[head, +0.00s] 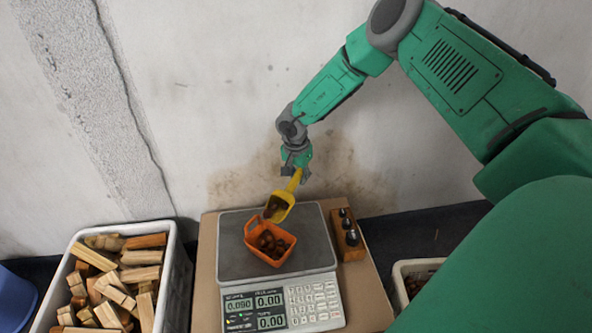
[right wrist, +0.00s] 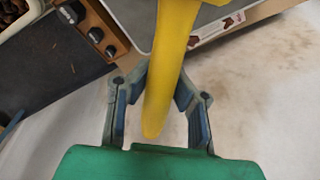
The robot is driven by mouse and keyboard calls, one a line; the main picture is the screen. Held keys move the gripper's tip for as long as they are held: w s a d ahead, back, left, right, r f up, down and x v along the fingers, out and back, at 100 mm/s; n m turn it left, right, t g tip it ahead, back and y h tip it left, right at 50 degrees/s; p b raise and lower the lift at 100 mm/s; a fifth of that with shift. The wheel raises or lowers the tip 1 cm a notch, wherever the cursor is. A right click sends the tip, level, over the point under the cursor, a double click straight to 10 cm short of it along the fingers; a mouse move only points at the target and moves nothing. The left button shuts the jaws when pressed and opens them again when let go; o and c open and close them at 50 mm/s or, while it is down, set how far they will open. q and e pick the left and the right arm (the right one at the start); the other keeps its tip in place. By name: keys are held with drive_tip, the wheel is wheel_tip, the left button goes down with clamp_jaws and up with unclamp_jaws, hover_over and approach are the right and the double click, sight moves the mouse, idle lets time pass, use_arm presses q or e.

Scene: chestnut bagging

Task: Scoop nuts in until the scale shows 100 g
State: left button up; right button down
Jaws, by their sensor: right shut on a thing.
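My right gripper (head: 295,172) is shut on the handle of a yellow scoop (head: 279,206); the handle also shows between the fingers in the right wrist view (right wrist: 172,65). The scoop is tilted down over the orange container (head: 287,263), with brown nuts in its bowl. The container holds several nuts (head: 268,243) and sits on the plate of the scale (head: 235,262). The scale's upper left display (head: 238,305) appears to read 0.090; the other two read 0.00. My left gripper is not in view.
A weight block (head: 347,236) with dark knobs stands right of the scale plate. A white crate (head: 175,285) of wood pieces is at left. A white bin (head: 399,278) with brown contents is at right, partly hidden by my arm. A wall stands behind.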

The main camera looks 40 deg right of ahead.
drive_tip(key=y+b, duration=0.1)
drive_tip(key=b, duration=0.1)
drive_tip(key=y+b, duration=0.1)
drive_tip(key=d+g+y+b, duration=0.1)
drive_tip(key=b, duration=0.1)
drive_tip(key=shift+w+f+y+b, duration=0.15)
drive_tip(key=shift+f+y+b, duration=0.2)
drive_tip(key=shift+y, duration=0.05)
drive_tip(key=shift+a+p+v, duration=0.25)
drive_tip(key=shift+p+v, duration=0.4)
drive_tip(key=shift+v, duration=0.65)
idle(1.7)
